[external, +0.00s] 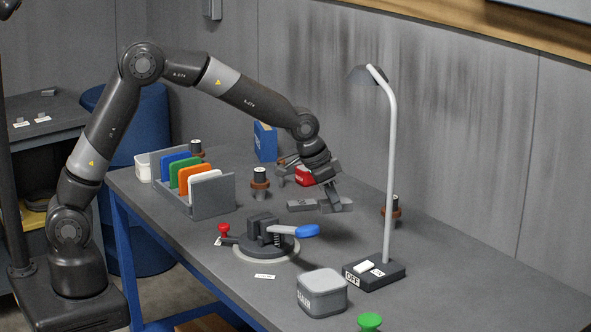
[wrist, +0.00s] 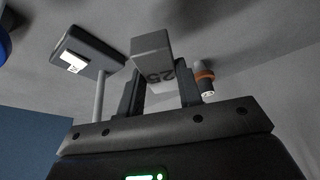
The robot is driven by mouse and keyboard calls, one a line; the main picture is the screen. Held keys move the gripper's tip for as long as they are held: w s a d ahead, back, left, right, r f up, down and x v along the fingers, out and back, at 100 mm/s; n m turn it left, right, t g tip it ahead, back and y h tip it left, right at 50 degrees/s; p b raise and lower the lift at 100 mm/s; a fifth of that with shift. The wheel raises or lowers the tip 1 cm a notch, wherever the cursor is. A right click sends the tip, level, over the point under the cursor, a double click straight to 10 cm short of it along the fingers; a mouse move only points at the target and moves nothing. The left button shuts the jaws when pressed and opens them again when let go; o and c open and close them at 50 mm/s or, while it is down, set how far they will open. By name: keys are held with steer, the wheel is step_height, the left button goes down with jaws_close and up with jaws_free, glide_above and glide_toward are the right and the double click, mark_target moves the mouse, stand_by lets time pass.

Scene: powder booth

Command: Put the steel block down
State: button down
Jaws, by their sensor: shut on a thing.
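The steel block (external: 301,205) is a long grey bar. My gripper (external: 329,203) is shut on it near its middle, with its ends sticking out on both sides. In the external view it is over the rear part of the workbench, behind the vise; I cannot tell whether it touches the bench top. In the wrist view the block (wrist: 152,58) shows one end and a dark "25" mark, between the two dark fingers (wrist: 160,92).
A vise with a blue handle (external: 268,240) stands in front of the block. A lamp (external: 375,272) is to the right. A rack of coloured plates (external: 213,196) and a brown-collared post (external: 260,183) are to the left. A grey tin (external: 322,293) sits nearer the front.

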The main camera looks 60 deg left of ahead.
glide_above(340, 229)
steer(key=s, duration=0.2)
steer(key=f, duration=0.6)
steer(key=shift+w+a+f, duration=0.2)
steer(key=shift+w+f, duration=0.05)
steer(key=shift+f, duration=2.05)
steer(key=shift+f, duration=0.15)
steer(key=c, duration=1)
jaws_free()
